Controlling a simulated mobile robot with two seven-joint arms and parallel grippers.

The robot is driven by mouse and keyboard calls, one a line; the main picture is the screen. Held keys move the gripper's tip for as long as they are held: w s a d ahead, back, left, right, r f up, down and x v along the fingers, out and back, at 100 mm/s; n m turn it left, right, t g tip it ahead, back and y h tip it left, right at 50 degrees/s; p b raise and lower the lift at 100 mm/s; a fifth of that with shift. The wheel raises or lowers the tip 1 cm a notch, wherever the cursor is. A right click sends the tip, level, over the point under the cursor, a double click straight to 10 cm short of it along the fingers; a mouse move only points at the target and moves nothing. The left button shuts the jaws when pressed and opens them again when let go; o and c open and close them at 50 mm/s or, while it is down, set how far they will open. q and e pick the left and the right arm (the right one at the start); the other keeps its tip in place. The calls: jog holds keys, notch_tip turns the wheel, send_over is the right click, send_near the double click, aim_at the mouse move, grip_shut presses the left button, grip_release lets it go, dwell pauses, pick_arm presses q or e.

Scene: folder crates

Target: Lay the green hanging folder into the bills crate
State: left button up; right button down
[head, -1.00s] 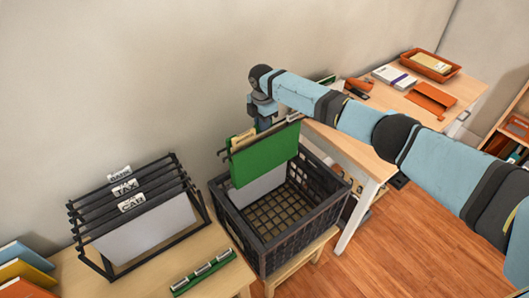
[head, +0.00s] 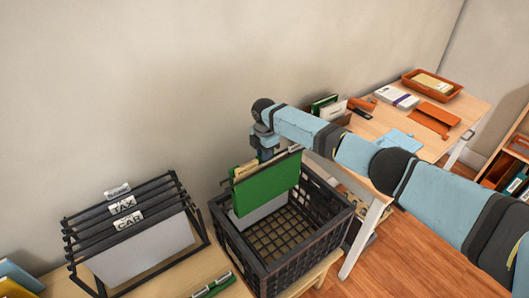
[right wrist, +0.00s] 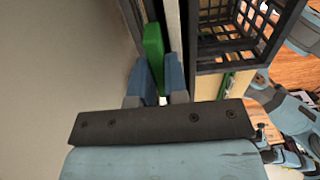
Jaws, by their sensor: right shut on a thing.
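The green hanging folder (head: 268,192) hangs upright from a dark rod over the back left part of the black lattice crate (head: 303,262). Cream papers show at its top. A light grey sheet shows below the green panel; I cannot tell whether it belongs to the folder. My right gripper (head: 268,153) is shut on the folder's top edge. In the right wrist view the green folder (right wrist: 153,58) is between the blue fingers (right wrist: 156,82), with the crate (right wrist: 228,42) to the right. The folder's lower edge appears around rim height; the exact depth is unclear. My left gripper is out of view.
A black rack (head: 82,262) with tabbed hanging folders stands left of the crate. A green binder piece (head: 214,286) lies in front on the wooden table. A desk (head: 440,105) with an orange tray (head: 432,83) stands right. The crate's front and right interior looks clear.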

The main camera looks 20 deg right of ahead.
aim_at(265, 165)
jog(key=shift+f, duration=0.1)
jog(key=shift+f+b, duration=0.35)
jog(key=shift+f, duration=0.1)
jog(key=shift+f+b, duration=0.65)
jog(key=shift+f, duration=0.5)
jog(key=shift+f+b, duration=0.75)
jog(key=shift+f, duration=0.6)
